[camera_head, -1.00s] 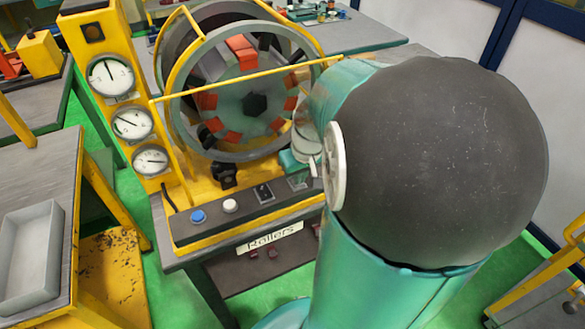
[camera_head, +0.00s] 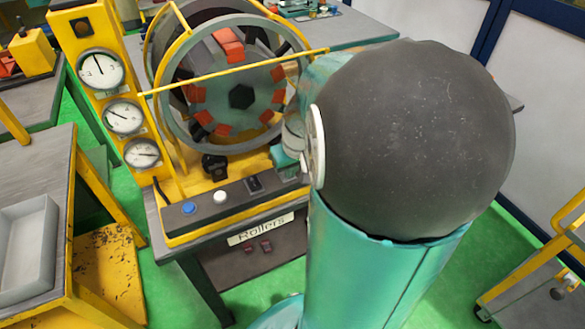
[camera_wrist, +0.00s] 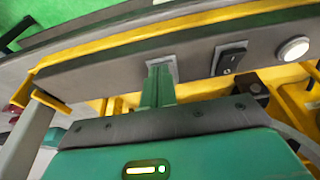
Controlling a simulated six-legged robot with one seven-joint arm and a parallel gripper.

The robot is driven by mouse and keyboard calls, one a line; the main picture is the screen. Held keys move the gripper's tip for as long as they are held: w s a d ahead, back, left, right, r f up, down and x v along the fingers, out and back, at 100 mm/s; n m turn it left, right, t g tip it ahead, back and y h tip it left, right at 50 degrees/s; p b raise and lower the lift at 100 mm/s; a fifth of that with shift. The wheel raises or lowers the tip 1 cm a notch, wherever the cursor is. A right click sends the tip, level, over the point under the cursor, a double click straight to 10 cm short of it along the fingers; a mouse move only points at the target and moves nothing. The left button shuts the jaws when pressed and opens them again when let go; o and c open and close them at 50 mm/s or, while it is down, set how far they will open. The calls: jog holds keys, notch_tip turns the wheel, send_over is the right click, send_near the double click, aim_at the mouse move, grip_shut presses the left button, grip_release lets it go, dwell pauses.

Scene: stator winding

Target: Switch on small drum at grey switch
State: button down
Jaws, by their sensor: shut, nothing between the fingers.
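The control panel (camera_head: 235,209) sits at the front of the yellow machine with the drum (camera_head: 205,145). In the wrist view, a grey switch plate (camera_wrist: 172,67) is on the panel (camera_wrist: 110,83), left of a black rocker switch (camera_wrist: 230,58). My gripper (camera_wrist: 157,72) is shut and empty, its fingertips over the grey switch and hiding much of it. I cannot tell whether they touch it or which way it is set. In the head view my arm hides the grey switch and most of my gripper.
The rocker switch (camera_head: 254,184), a white button (camera_head: 221,196) and a blue button (camera_head: 189,208) line the panel. Dial gauges (camera_head: 123,117) stand left of the drum. A yellow rail (camera_head: 235,72) crosses before it. A table with a grey tray (camera_head: 28,250) is at left.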

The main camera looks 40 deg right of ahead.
jog(key=shift+w, duration=0.3)
jog(key=shift+r, duration=0.15)
jog(key=shift+w+d+r, duration=0.2)
jog(key=shift+w, duration=0.45)
jog(key=shift+r, duration=0.1)
jog(key=shift+r, duration=0.5)
jog(key=s+v, duration=0.2)
jog(key=v, duration=1)
jog(key=shift+a, duration=0.4)
